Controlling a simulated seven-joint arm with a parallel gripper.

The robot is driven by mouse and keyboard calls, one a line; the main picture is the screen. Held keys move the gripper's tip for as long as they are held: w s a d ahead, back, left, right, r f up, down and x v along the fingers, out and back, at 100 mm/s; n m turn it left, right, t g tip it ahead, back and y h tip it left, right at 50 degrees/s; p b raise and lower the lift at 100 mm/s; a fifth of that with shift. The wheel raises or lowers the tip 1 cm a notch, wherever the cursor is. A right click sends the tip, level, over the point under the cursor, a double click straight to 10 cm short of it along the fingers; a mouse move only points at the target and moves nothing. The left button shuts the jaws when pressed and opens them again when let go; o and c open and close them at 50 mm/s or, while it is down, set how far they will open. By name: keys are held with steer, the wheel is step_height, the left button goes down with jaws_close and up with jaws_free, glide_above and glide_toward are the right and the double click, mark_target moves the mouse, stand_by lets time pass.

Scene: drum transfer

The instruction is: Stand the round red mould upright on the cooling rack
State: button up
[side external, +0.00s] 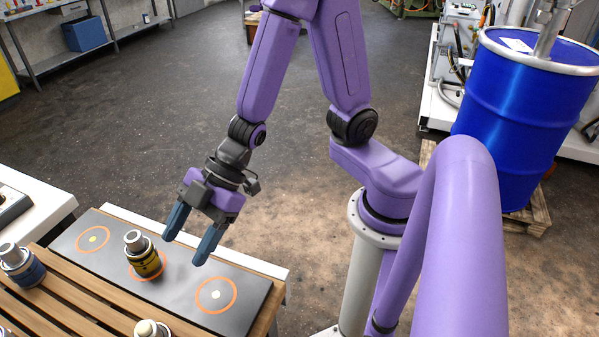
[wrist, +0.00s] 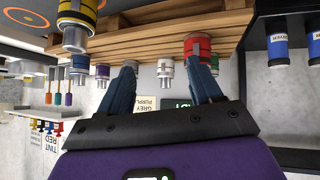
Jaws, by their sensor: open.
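No round mould or cooling rack is recognisable. The wrist view shows a small red canister (wrist: 197,46) with a silver cap at the slatted wooden rack (wrist: 140,43), which also shows in the side view (side external: 75,295). My gripper (side external: 188,244) is open, with its blue fingers pointing down near the dark board (side external: 190,287). It is to the right of a yellow canister (side external: 147,262) standing at the board's middle orange ring. In the wrist view my gripper (wrist: 162,78) has nothing between its fingers. The red canister appears beyond the right finger, which partly covers it.
A blue canister (side external: 22,268) stands on the rack at the left. The board's left ring (side external: 93,239) and right ring (side external: 216,294) are bare. Purple (wrist: 103,72) and white (wrist: 165,70) canisters show in the wrist view. A blue drum (side external: 525,110) stands at the right.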

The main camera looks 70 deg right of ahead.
steer(key=s+d+r+m+g+h, duration=0.1)
steer(key=s+d+r+h, duration=0.1)
steer(key=s+d+h, duration=0.2)
steer(key=s+d+r+m+g+h, duration=0.2)
steer(key=s+d+h, duration=0.2)
steer(key=s+d, duration=0.5)
steer(key=d, duration=0.4)
steer(key=shift+s+d+r+m, duration=0.15)
steer(key=shift+r+m, duration=0.1)
steer(key=shift+m, duration=0.05)
